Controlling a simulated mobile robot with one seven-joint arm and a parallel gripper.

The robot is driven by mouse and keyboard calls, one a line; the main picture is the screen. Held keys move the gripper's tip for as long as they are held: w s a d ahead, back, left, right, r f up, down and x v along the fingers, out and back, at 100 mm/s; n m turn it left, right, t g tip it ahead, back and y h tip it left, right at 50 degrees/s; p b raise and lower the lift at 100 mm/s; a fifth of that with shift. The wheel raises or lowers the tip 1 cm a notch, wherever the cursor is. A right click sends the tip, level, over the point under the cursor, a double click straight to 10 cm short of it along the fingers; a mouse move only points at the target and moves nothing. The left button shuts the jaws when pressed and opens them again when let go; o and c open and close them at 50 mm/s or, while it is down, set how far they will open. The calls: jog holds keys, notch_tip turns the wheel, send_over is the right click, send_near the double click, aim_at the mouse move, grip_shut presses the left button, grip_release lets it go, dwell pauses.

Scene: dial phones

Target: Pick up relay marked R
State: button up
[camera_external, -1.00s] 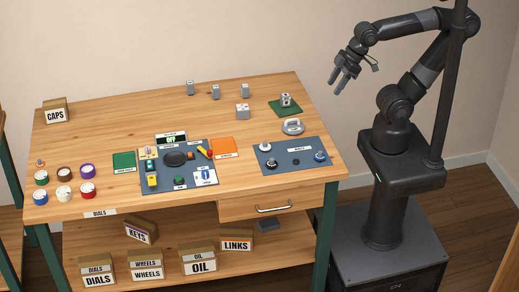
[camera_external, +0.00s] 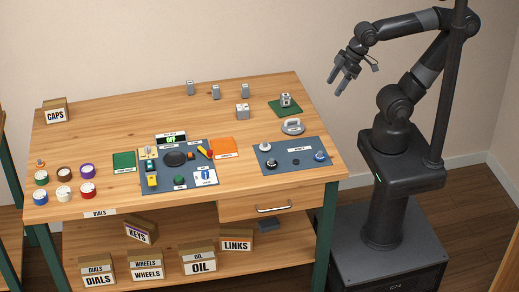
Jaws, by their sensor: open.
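Three small grey relay-like blocks stand along the back of the wooden table: a left block (camera_external: 190,88), a middle block (camera_external: 215,92) and a right block (camera_external: 245,90). Any letters on them are too small to read, so I cannot tell which is marked R. A larger grey block (camera_external: 242,111) stands in front of them, and another grey block (camera_external: 285,100) sits on a green pad (camera_external: 279,111). My gripper (camera_external: 339,84) is open and empty, raised in the air to the right of the table, apart from all the blocks.
Blue mats with small parts (camera_external: 290,168) and a panel (camera_external: 184,190) lie toward the front. Several dials (camera_external: 63,195) stand at the left front, and a CAPS box (camera_external: 54,111) at the back left. The table's (camera_external: 120,115) back left middle is clear.

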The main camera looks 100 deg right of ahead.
jog(key=w+d+r, duration=0.2)
jog(key=w+d, duration=0.2)
jog(key=w, duration=0.4)
jog(key=w+d+r+g, duration=0.1)
jog(key=w+d+r, duration=0.25)
jog(key=w, duration=0.55)
jog(key=w+d+r, duration=0.1)
jog(key=w+d, duration=0.4)
jog(key=w, duration=0.3)
send_over(190, 83)
jog(key=s, duration=0.3)
notch_tip(190, 83, down, 25)
jog(key=x, duration=0.4)
jog(key=shift+f, duration=0.3)
jog(key=shift+d+x, duration=0.2)
jog(key=shift+x, duration=2.95)
jog(key=shift+s, duration=0.15)
